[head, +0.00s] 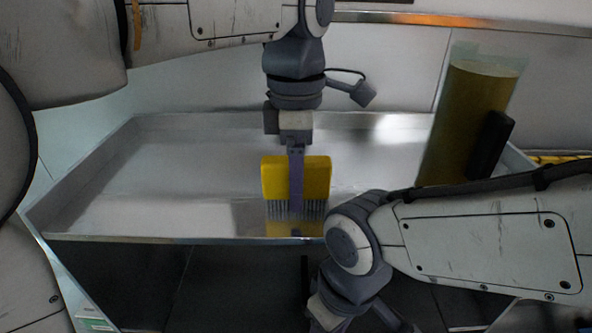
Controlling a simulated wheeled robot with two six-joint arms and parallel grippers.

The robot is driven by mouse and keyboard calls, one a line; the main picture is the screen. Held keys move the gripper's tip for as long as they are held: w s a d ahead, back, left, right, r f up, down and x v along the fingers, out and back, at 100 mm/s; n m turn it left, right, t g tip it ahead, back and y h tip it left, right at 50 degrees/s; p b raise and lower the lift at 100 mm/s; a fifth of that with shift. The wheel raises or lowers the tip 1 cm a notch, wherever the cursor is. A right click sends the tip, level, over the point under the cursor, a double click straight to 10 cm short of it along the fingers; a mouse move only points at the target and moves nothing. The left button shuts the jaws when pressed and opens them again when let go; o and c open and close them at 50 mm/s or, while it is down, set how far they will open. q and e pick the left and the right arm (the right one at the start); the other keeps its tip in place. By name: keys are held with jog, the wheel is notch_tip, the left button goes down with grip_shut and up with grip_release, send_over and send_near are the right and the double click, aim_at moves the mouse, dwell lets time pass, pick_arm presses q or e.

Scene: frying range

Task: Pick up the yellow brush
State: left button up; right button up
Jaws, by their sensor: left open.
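The yellow brush (316,178) is a yellow block with dark bristles pointing down, near the front edge of the metal tray-like counter (130,205). My left gripper (297,208) hangs down from above, with a purple-grey finger in front of the brush's face. It is open; the other finger is hidden, and I cannot tell whether the gripper touches the brush. My right arm comes in from the right, in front of the counter; its gripper's fingertips are not clearly visible at the bottom of the head view.
A tall yellow-olive cylinder (460,120) with a dark handle-like part (489,145) stands at the counter's right. The counter has a raised front rim. Its left part is bare. A wall is close behind.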

pick_arm(q)
grip_shut()
dwell(1.4)
